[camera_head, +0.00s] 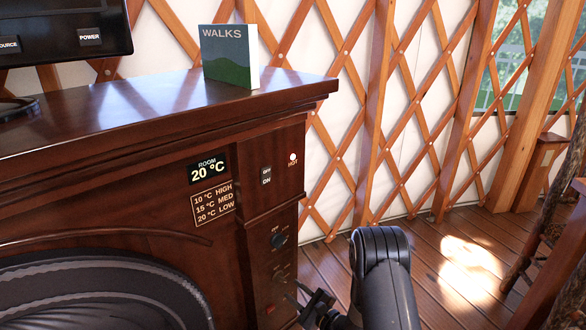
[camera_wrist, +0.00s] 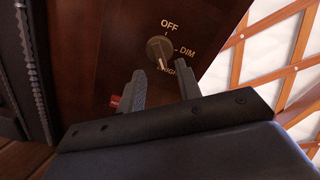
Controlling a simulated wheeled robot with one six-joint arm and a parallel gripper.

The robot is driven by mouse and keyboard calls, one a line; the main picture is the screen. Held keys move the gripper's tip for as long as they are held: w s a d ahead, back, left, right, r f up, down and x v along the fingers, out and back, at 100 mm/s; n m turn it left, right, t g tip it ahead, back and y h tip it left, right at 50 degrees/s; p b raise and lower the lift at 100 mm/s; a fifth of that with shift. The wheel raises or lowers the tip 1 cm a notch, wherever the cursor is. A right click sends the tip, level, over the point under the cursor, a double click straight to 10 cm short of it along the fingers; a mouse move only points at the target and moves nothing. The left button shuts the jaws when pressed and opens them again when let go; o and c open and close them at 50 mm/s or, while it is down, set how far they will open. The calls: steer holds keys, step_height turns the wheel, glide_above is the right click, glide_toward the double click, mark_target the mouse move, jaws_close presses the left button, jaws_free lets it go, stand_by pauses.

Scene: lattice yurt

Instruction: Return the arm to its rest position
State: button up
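My arm (camera_head: 382,275) shows at the bottom of the head view, bent in front of the dark wooden cabinet. My gripper (camera_head: 312,302) is low at the cabinet's front, partly cut off by the frame edge. In the wrist view my gripper (camera_wrist: 163,80) is open, with a clear gap between its two fingers and nothing held. The round dial (camera_wrist: 159,50) is just beyond the fingertips, apart from them as far as I can see. Its pale mark points down, toward lettering partly hidden by the fingers.
The cabinet (camera_head: 140,150) fills the left, with a book (camera_head: 229,57) and a monitor on top. A red part (camera_wrist: 115,101) sits by the left finger. Wooden floor (camera_head: 440,260) is open to the right.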

mark_target(284, 280)
steer(key=x, duration=0.3)
steer(key=shift+w+a+b, duration=0.25)
steer(key=shift+a+b, duration=0.1)
steer(key=shift+b, duration=0.05)
steer(key=shift+w+a+n, duration=0.1)
steer(key=shift+w+n, duration=0.1)
steer(key=shift+n, duration=0.1)
steer(key=n+b, duration=0.1)
steer(key=n, duration=0.4)
steer(key=shift+n, duration=0.3)
steer(key=n+b, duration=0.2)
steer(key=n, duration=0.4)
steer(key=shift+r, duration=0.2)
steer(key=n+b, duration=0.1)
steer(key=n, duration=0.5)
steer(key=shift+r+n+b, duration=0.1)
steer(key=shift+n+b, duration=0.2)
steer(key=shift+s+n+b, duration=0.1)
steer(key=shift+n+b, duration=0.2)
steer(key=shift+n, duration=2.2)
